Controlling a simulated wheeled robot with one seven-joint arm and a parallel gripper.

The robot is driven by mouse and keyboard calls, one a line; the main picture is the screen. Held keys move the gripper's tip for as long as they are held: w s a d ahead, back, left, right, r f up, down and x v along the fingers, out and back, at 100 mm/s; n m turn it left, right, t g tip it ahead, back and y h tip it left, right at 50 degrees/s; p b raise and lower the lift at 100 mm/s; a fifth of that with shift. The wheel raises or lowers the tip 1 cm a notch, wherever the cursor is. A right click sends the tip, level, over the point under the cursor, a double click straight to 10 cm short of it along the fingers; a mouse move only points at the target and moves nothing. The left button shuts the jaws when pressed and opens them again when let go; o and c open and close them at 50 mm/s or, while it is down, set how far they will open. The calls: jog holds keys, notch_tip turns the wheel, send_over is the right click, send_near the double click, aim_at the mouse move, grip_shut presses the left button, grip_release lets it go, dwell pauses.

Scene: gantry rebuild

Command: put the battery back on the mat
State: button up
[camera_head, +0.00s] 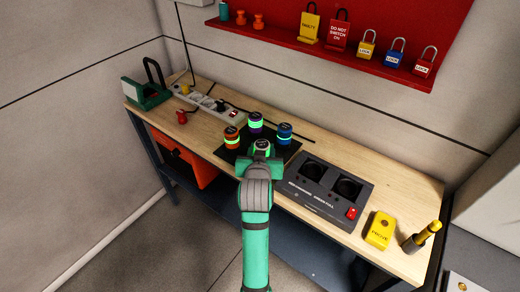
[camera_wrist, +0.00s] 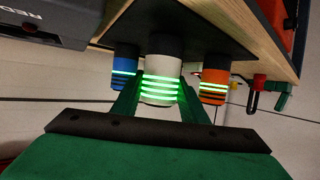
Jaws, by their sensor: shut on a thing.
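My gripper (camera_head: 262,158) is shut on a white battery (camera_head: 262,145) with glowing green bands. In the wrist view, which looks upside down, the white battery (camera_wrist: 161,75) stands between the two green fingers (camera_wrist: 160,97). It is upright at the black mat (camera_head: 228,155); I cannot tell whether its base touches it. My gripper hides part of the mat.
A dark charger (camera_head: 322,190) with two round wells and a red switch lies right of the mat. A yellow block (camera_head: 380,230) and a yellow-black tool (camera_head: 422,237) are farther right. A power strip (camera_head: 205,102) and a red knob (camera_head: 181,117) are at the left.

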jog(key=shift+f, duration=0.1)
jog(key=o, duration=1.5)
jog(key=shift+c, duration=0.2)
jog(key=shift+s+r, duration=0.15)
jog(key=shift+r, duration=0.05)
jog(key=v, duration=1.1)
jog(key=shift+s, duration=0.35)
jog(key=shift+a, duration=0.2)
